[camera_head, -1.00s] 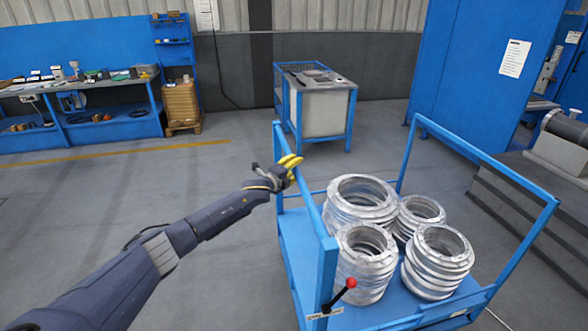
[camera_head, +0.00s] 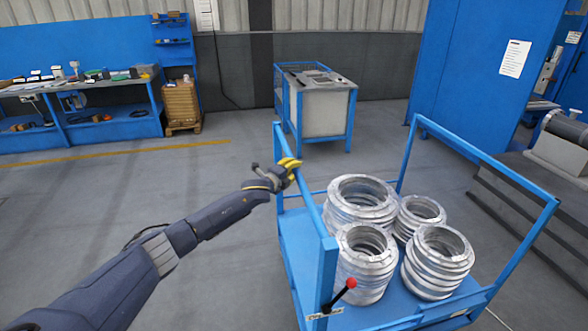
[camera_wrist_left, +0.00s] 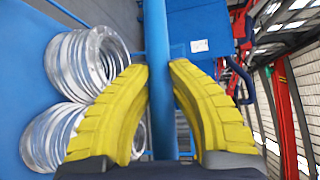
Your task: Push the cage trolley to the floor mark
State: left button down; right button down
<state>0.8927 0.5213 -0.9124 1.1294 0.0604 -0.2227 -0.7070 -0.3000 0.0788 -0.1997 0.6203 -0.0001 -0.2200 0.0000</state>
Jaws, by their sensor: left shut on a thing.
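The blue cage trolley (camera_head: 318,252) stands on the grey floor at the right of the head view, loaded with several stacks of silver flanged rings (camera_head: 362,202). A red-knobbed lever (camera_head: 350,284) is on its near corner. My left gripper (camera_head: 290,167) has its yellow fingers at the trolley's left top rail. In the left wrist view the yellow fingers (camera_wrist_left: 160,95) are on either side of the blue rail (camera_wrist_left: 157,50), shut on it. The ring stacks (camera_wrist_left: 88,65) show to the left there. My right gripper is not in view.
A blue-framed grey bin (camera_head: 322,108) stands beyond the trolley. A blue workbench (camera_head: 110,125) is at the back left, with a pallet stack (camera_head: 182,105) beside it. Grey steps (camera_head: 520,210) lie close on the right. The floor on the left, with a yellow line (camera_head: 120,153), is clear.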

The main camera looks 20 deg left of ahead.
pick_arm(q)
jog(key=shift+s+a, duration=0.4)
jog(key=shift+a, duration=0.45)
jog(key=shift+s+a, duration=0.45)
jog(key=shift+a, duration=0.35)
jog(key=shift+s+a, duration=0.4)
jog(key=shift+a, duration=0.45)
jog(key=c, duration=1.6)
grip_release()
jog(key=shift+w+f, duration=0.1)
jog(key=shift+f, duration=0.05)
jog(key=o, duration=0.4)
jog(key=shift+d, duration=0.25)
jog(key=shift+o, duration=0.2)
jog(key=shift+d, duration=0.1)
jog(key=v, duration=1.2)
jog(key=shift+a, duration=0.3)
